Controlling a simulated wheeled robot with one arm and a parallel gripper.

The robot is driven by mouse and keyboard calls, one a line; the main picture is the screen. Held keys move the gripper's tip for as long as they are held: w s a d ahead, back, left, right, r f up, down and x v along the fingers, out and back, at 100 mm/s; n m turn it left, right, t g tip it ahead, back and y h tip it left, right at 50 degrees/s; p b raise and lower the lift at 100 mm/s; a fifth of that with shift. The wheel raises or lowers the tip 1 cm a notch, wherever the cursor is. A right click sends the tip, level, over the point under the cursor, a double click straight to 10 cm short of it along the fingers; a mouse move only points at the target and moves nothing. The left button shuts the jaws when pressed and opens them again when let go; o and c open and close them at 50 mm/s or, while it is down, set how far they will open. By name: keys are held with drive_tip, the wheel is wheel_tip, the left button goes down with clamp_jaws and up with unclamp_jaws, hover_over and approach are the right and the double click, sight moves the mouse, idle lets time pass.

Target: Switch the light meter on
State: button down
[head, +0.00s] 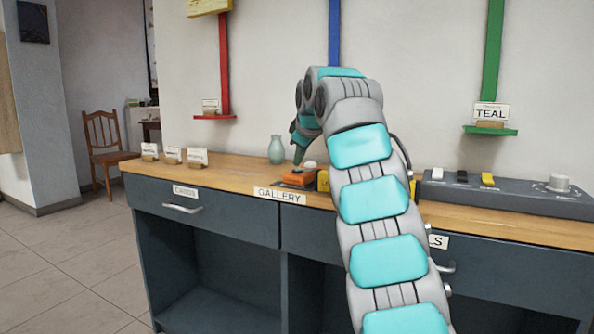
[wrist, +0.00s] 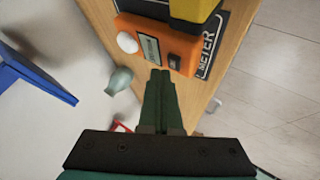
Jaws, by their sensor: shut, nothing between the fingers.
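The light meter is a small orange box (head: 299,179) on the wooden counter, above the GALLERY label in the head view. In the wrist view the orange box (wrist: 165,38) shows a white dome (wrist: 127,42), a small display (wrist: 149,49) and a dark switch (wrist: 174,62). A black plate reading METER lies beside it. My gripper (wrist: 160,72) is shut and empty, its tips close to the edge of the box near the display and switch. In the head view my gripper (head: 299,158) is just above the box. I cannot tell whether it touches, or which way the switch is set.
A yellow object (wrist: 192,10) stands right beside the orange box. A pale green vase (head: 276,149) stands close behind it. A grey slider panel (head: 510,194) lies on the right of the counter (head: 225,170). Small cards stand at the left end.

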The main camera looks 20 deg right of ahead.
sight(299, 171)
drive_tip(key=shift+r+p, duration=2.7)
drive_tip(key=shift+r, duration=0.4)
drive_tip(key=shift+f, duration=0.1)
